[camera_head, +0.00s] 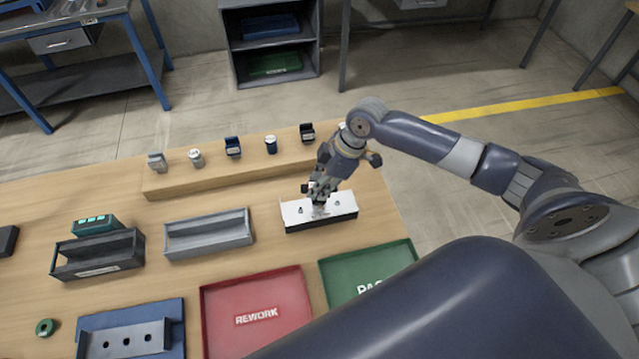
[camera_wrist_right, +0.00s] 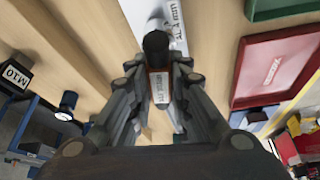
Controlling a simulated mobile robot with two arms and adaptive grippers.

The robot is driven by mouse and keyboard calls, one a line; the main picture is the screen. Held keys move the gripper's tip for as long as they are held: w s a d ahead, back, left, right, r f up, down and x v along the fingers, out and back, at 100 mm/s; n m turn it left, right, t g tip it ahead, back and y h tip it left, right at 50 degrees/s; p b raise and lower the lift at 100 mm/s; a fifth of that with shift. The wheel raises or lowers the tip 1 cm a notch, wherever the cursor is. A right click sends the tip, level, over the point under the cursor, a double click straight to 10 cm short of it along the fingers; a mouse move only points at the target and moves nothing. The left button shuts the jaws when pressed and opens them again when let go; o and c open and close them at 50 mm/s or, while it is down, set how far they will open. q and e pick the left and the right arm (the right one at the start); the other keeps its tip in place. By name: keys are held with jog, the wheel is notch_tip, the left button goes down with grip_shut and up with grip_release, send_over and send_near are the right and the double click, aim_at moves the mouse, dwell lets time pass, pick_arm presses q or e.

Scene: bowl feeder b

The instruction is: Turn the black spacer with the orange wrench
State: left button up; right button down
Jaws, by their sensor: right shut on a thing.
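My right gripper (camera_head: 319,196) points down over a white-topped block (camera_head: 292,211) with small dark pegs or holes. A black cylinder (camera_wrist_right: 156,43) shows just beyond the fingertips in the right wrist view. I cannot tell whether it is the black spacer, or whether it touches the block. The pale block top also shows in the wrist view (camera_wrist_right: 178,32), with partly readable printing. My left gripper is out of view.
A wooden step (camera_head: 220,177) behind the block carries several small labelled parts. A grey tray (camera_head: 208,240) and black bin (camera_head: 98,268) stand left. A red REWORK tray (camera_head: 256,287) and green tray (camera_head: 345,272) lie in front. A blue fixture (camera_head: 170,318) is at front left.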

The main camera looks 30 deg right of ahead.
jog(key=shift+m+t+h, duration=0.3)
jog(key=shift+m+t, duration=0.1)
jog(key=shift+m, duration=0.8)
jog(key=shift+m+t+h, duration=0.3)
jog(key=shift+m, duration=0.8)
jog(key=shift+m, duration=0.3)
jog(key=shift+r, duration=0.15)
jog(key=shift+r, duration=2.35)
jog(key=shift+s, duration=0.1)
